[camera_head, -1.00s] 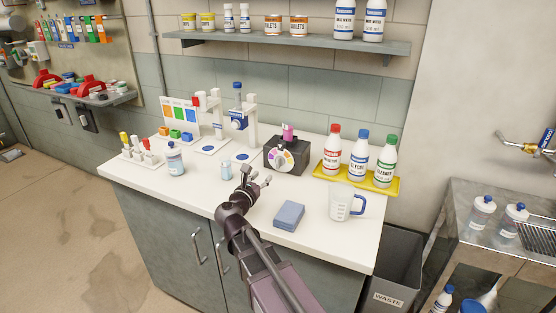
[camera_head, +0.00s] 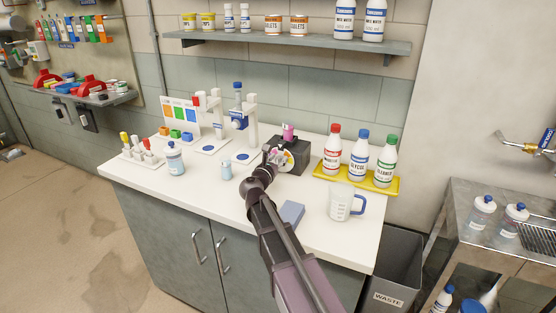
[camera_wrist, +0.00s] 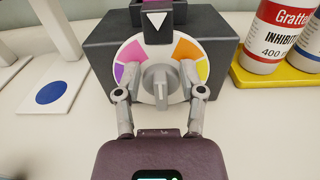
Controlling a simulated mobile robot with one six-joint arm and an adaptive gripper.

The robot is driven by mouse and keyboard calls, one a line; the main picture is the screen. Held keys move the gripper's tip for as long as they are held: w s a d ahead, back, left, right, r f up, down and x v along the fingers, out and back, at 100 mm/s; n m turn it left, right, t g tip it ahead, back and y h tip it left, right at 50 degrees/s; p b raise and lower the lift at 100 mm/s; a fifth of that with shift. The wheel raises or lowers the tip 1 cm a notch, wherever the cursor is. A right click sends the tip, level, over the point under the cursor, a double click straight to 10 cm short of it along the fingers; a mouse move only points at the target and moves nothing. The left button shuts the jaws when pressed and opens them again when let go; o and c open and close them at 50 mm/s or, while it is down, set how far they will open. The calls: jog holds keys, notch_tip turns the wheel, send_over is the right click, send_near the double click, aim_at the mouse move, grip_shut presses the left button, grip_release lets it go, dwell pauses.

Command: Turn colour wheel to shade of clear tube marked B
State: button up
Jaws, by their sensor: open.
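The colour wheel (camera_wrist: 140,52) is a white disc with pink, purple, orange and yellow segments on the front of a dark grey box (camera_wrist: 105,52). A grey knob (camera_wrist: 155,82) stands at its centre, and a white triangle marks the box above it. My gripper (camera_wrist: 159,80) is open in the wrist view, with one finger on each side of the knob; I cannot tell whether they touch it. In the head view my gripper (camera_head: 275,158) partly hides the wheel. A pink-purple tube (camera_head: 288,131) stands in the top of the box. No mark B is readable.
A yellow tray (camera_head: 340,177) with red-, blue- and green-capped bottles is right of the box. A measuring jug (camera_head: 340,202) and a blue block (camera_head: 292,213) sit near the front. White stands (camera_head: 252,125) are to the left.

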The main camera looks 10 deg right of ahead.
jog(key=shift+w+d, duration=0.1)
jog(key=shift+c, duration=0.2)
grip_shut()
jog(key=shift+m, duration=0.3)
jog(key=m, duration=0.3)
jog(key=shift+s+d, duration=0.25)
jog(key=shift+s, duration=0.1)
jog(key=shift+s+d+f+m, duration=0.1)
jog(key=shift+m, duration=1)
jog(key=shift+s+d+f+m, duration=0.1)
jog(key=shift+m, duration=1)
